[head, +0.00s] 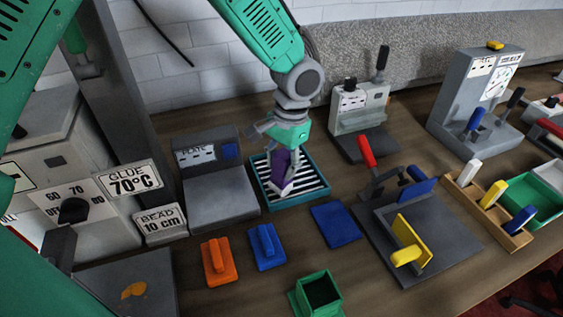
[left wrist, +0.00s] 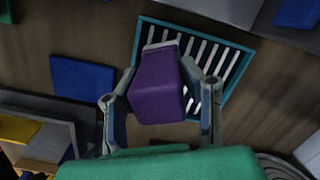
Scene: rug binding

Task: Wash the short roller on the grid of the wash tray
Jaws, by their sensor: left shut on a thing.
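The wash tray (head: 265,196) is a teal-rimmed tray with a grid of pale bars over dark gaps, in the middle of the head view. It also shows in the left wrist view (left wrist: 142,40), partly hidden. My left gripper (head: 284,160) is above the tray, shut on a purple block-like piece with a pale lower end, likely the short roller (head: 279,166). The purple piece fills the space between the fingers in the left wrist view (left wrist: 158,88). Its lower end is over the grid; I cannot tell whether it touches the bars. My right gripper is not in view.
A grey plate station (head: 215,197) stands left of the tray. A blue mat (head: 334,224), orange block (head: 219,262), blue block (head: 266,246) and open green box (head: 319,290) lie in front. A grey fixture with levers (head: 440,235) stands right, a grey machine (head: 357,112) behind.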

